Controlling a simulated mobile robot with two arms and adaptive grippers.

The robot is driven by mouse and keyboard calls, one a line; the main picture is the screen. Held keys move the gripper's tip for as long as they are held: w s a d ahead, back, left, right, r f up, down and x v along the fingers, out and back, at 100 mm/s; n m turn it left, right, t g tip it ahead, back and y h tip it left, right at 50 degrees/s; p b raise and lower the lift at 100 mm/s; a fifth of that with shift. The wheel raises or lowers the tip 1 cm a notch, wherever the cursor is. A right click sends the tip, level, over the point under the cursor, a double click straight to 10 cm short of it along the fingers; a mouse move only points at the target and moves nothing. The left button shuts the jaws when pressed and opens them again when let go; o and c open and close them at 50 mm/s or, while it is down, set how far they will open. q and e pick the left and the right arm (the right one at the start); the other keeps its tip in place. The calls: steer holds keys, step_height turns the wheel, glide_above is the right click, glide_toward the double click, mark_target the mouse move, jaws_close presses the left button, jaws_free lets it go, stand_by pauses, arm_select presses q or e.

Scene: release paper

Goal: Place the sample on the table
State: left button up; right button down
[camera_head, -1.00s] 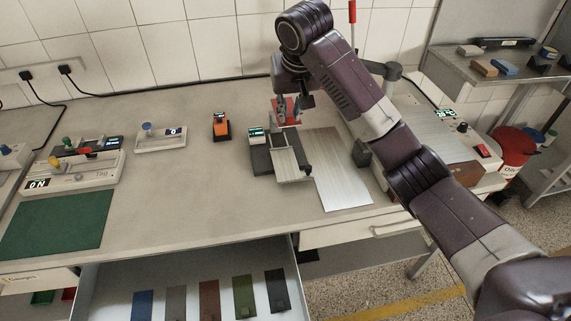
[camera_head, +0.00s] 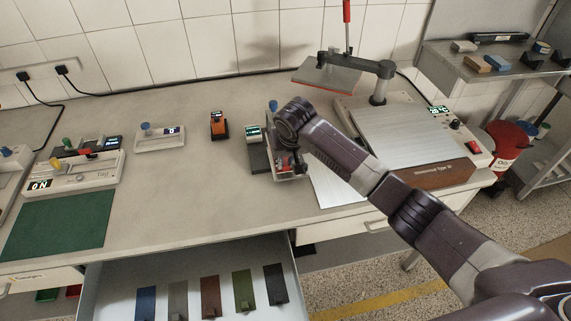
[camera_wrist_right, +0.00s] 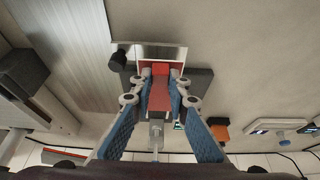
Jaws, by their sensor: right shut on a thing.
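The red sample (camera_wrist_right: 159,97) is a flat strip between the fingers of my right gripper (camera_wrist_right: 160,88) in the wrist view. In the head view my right gripper (camera_head: 288,163) is low over the small device with a dark base (camera_head: 259,158) and a bright metal plate; a bit of red shows at its fingers. The plate (camera_wrist_right: 148,51) lies just past the sample in the wrist view, with a brighter red patch near its edge. Whether sample and plate touch I cannot tell. My wrist hides most of the device in the head view. My left gripper is not in view.
A heat press (camera_head: 410,135) with a raised lid stands to the right. An orange device (camera_head: 218,125) and a green mat (camera_head: 55,225) are left. The open drawer (camera_head: 115,280) holds several coloured strips.

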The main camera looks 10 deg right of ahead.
steer(key=shift+f, duration=1)
steer(key=shift+f, duration=0.1)
steer(key=c, duration=1.8)
jaws_free()
steer(key=shift+c, duration=0.2)
steer(key=b+v, duration=0.1)
steer(key=v, duration=1.1)
